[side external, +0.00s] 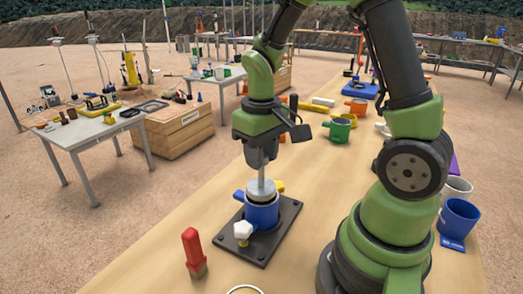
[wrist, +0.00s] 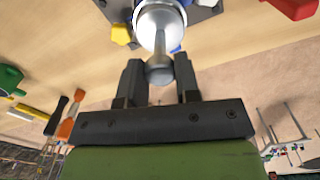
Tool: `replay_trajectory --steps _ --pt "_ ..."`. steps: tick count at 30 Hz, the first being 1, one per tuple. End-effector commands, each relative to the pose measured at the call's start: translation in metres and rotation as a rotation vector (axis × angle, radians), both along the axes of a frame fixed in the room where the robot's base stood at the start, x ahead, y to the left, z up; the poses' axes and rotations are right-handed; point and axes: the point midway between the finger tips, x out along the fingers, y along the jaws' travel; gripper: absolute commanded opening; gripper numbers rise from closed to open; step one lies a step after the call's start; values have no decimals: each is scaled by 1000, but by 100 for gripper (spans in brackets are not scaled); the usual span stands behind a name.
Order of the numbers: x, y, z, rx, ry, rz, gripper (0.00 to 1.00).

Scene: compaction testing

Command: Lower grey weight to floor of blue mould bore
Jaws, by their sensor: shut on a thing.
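The grey weight (side external: 262,188) is a metal disc with an upright stem, and it sits at the mouth of the blue mould (side external: 262,214). In the wrist view the weight (wrist: 160,27) shows its round top and its knobbed stem between the fingers. My gripper (side external: 260,160) is above the mould and shut on the weight's stem; it also shows in the wrist view (wrist: 159,75). The mould stands on a dark square base plate (side external: 283,238) with white and yellow clamp knobs. The bore's inside and floor are hidden by the weight.
A red-handled brush (side external: 193,250) stands left of the base plate. A green mould (side external: 340,130) and an orange one (side external: 357,106) stand farther back on the table. A blue cup (side external: 458,218) stands at right.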

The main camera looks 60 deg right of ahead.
Motion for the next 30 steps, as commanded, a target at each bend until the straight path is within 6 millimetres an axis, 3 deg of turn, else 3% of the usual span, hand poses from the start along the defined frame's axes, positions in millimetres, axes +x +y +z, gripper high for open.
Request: replay_trajectory --steps 30 --pt "0 0 -23 0 1 0 0"
